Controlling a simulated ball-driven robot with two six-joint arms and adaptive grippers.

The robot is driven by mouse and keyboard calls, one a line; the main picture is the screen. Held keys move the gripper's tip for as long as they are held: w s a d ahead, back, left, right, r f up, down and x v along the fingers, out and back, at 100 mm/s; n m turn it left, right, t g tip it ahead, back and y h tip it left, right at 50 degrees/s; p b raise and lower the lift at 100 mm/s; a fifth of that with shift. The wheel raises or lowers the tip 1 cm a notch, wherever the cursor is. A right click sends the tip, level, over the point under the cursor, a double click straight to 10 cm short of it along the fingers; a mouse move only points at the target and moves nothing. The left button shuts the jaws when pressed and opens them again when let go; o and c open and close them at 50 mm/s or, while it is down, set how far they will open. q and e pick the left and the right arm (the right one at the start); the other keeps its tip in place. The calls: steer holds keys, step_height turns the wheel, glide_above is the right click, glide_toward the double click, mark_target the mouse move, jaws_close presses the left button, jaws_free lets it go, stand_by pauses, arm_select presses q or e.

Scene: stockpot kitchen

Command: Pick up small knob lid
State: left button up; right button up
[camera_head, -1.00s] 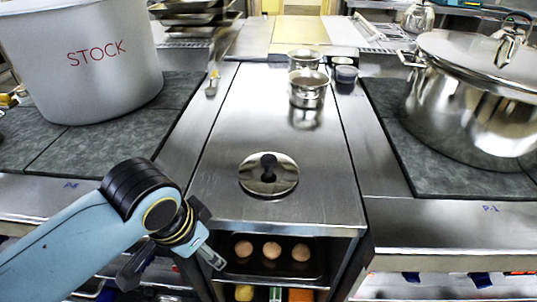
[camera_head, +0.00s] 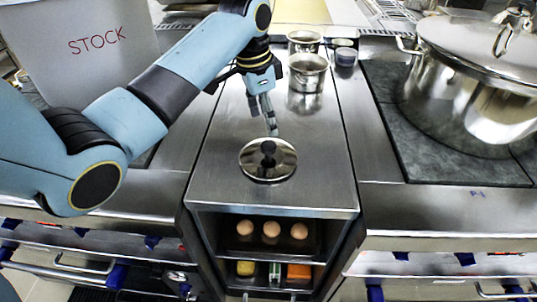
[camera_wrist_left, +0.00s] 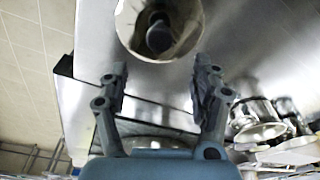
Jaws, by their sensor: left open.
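The small knob lid (camera_head: 281,163) is a round shiny metal lid with a black knob (camera_head: 268,148). It lies flat on the steel counter near its front edge. My left gripper (camera_head: 272,128) reaches down from above, just behind the lid in the head view. In the left wrist view the lid (camera_wrist_left: 130,28) is at the top centre, ahead of the fingertips. There my left gripper (camera_wrist_left: 160,80) is open, its two fingers spread with nothing between them. The knob stands beyond the fingertips, apart from them. My right gripper is not in view.
Small steel pots (camera_head: 308,74) stand farther back on the counter. Eggs (camera_head: 271,229) lie on a shelf below. Counter around the lid is clear.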

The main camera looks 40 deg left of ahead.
mark_target(268, 145)
arm_select(q)
steer(key=f, duration=0.4)
steer(key=shift+w+d, duration=0.2)
steer(key=shift+w+f, duration=0.1)
steer(key=shift+f, duration=2.65)
steer(key=c, duration=1.3)
jaws_close()
steer(key=shift+r, duration=0.15)
